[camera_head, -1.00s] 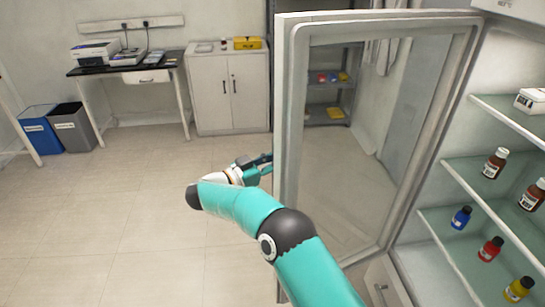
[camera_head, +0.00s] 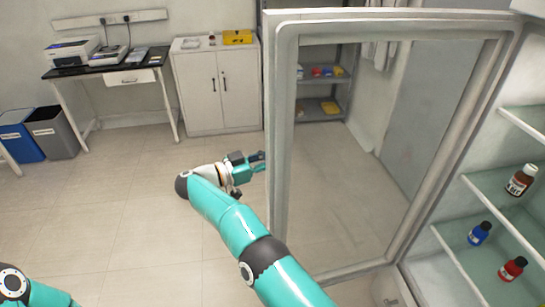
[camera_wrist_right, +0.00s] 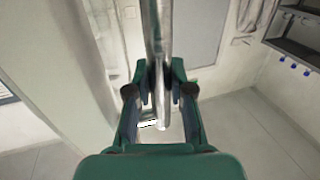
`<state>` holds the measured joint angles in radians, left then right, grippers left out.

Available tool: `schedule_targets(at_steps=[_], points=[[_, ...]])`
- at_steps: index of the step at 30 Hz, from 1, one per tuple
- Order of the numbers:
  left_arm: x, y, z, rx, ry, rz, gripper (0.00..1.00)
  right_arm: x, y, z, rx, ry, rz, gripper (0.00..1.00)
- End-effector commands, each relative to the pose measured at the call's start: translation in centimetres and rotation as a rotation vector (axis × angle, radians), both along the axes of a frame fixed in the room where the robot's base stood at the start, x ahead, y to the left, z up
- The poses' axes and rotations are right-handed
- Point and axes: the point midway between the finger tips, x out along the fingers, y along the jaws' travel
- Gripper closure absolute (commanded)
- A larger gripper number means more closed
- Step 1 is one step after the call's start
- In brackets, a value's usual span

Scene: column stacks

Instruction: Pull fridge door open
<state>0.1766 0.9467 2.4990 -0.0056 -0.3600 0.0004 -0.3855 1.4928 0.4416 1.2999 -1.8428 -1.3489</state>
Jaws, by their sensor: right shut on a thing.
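The fridge door (camera_head: 281,150), a framed glass door, stands open at a wide angle. Its hinge side is at the right, beside the lit fridge interior. My right gripper (camera_head: 259,162) is at the door's free left edge, with its fingertips partly hidden behind the frame. In the right wrist view my right gripper (camera_wrist_right: 158,95) is closed around the upright metal door handle (camera_wrist_right: 157,35), which runs between its two fingers. In the head view part of my left arm shows at the bottom left corner; its gripper is out of the picture.
Fridge shelves (camera_head: 480,236) hold a brown bottle (camera_head: 520,180), a blue bottle (camera_head: 479,233) and a red bottle (camera_head: 512,268). A white cabinet (camera_head: 220,92), a black-topped bench (camera_head: 105,66) and bins (camera_head: 50,130) line the back wall. The floor (camera_head: 110,215) at left is clear.

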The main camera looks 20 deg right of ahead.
Motion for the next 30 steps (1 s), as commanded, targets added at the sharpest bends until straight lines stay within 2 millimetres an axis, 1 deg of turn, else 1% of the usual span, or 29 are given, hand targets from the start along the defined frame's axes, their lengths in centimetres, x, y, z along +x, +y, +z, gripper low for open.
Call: schedule_targets(at_steps=[1, 8, 9, 13, 14, 20, 23, 28, 29, 30], points=[[-0.01, 0.00, 0.01, 0.000, 0.000, 0.000, 0.60, -0.04, -0.27, 0.03, 0.003, 0.000, -0.006, 1.00], [0.00, 0.00, 0.00, 0.000, 0.000, 0.000, 0.60, -0.12, -0.56, 0.00, 0.003, 0.001, -0.009, 1.00], [0.00, 0.00, 0.00, 0.000, 0.000, 0.000, 0.60, -0.12, -0.59, 0.00, 0.003, 0.001, -0.010, 0.77], [0.00, 0.00, 0.00, 0.000, 0.000, 0.000, 0.60, -0.14, -0.63, 0.00, 0.002, -0.001, -0.010, 0.56], [0.00, 0.00, 0.00, 0.000, 0.000, 0.000, 0.60, -0.13, -0.62, 0.00, 0.002, -0.001, -0.009, 0.53], [0.01, 0.00, 0.00, 0.000, 0.000, 0.000, 0.60, -0.13, -0.56, 0.02, 0.001, -0.001, -0.008, 0.53], [0.02, 0.01, 0.01, 0.000, 0.000, 0.000, 0.60, -0.13, -0.54, 0.00, 0.001, 0.000, -0.007, 0.68], [0.02, 0.00, 0.11, 0.000, 0.000, 0.000, 0.60, -0.19, -0.43, -0.42, -0.007, 0.033, -0.010, 0.96], [0.02, 0.00, 0.14, 0.000, 0.000, 0.000, 0.60, -0.20, -0.35, -0.57, -0.010, 0.047, -0.011, 1.00], [0.02, 0.00, 0.17, 0.000, 0.000, 0.000, 0.60, -0.17, -0.26, -0.76, -0.013, 0.061, -0.009, 1.00]])
